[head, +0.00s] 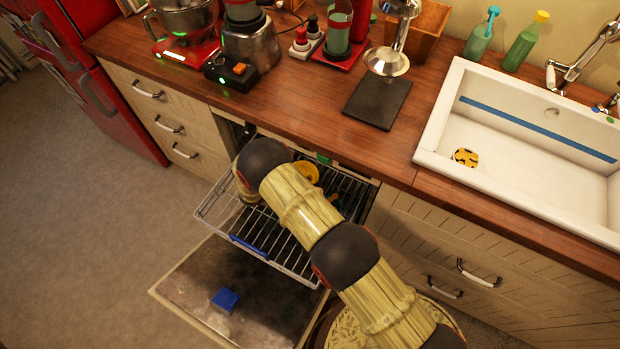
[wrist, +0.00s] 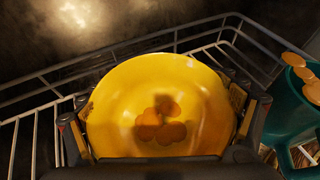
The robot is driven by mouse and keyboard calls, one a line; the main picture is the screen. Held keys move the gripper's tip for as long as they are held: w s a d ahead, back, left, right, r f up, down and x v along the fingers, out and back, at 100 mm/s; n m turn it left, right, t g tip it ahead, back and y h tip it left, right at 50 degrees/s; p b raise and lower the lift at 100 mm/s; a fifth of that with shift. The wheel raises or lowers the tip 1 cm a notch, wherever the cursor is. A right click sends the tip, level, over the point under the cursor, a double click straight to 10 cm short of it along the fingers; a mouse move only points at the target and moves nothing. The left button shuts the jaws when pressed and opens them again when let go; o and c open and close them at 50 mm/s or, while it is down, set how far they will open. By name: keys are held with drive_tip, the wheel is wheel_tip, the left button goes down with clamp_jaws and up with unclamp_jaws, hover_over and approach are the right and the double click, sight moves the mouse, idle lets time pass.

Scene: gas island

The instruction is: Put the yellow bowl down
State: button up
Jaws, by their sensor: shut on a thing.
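The yellow bowl (wrist: 190,85) fills the middle of the wrist view, with several orange round shapes (wrist: 160,122) showing in its middle. My gripper (wrist: 165,115) is shut on the bowl, with one finger at each side of it. The bowl is over the wire dishwasher rack (wrist: 50,95). In the head view, part of the yellow bowl (head: 307,172) shows over the pulled-out rack (head: 215,210), behind my arm. My arm hides most of the gripper there. I cannot tell whether the bowl touches the rack wires.
A teal container (wrist: 290,105) with orange round shapes on it is close to the right of the bowl. The open dishwasher door (head: 185,285) lies below the rack, with a blue block (head: 226,299) on it. The wooden counter (head: 290,100) is above the rack.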

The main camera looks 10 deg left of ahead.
drive_tip(key=shift+f+b, duration=0.35)
drive_tip(key=shift+f, duration=0.85)
drive_tip(key=shift+f, duration=0.2)
drive_tip(key=o, duration=1.4)
drive_tip(key=shift+r, duration=0.1)
drive_tip(key=shift+s+r, duration=0.15)
drive_tip(key=shift+r, duration=0.05)
drive_tip(key=p+v, duration=0.3)
drive_tip(key=v, duration=0.8)
drive_tip(key=shift+s+a, duration=0.25)
drive_tip(key=shift+a, duration=0.05)
drive_tip(key=shift+r+p, duration=0.2)
drive_tip(key=shift+p, duration=0.15)
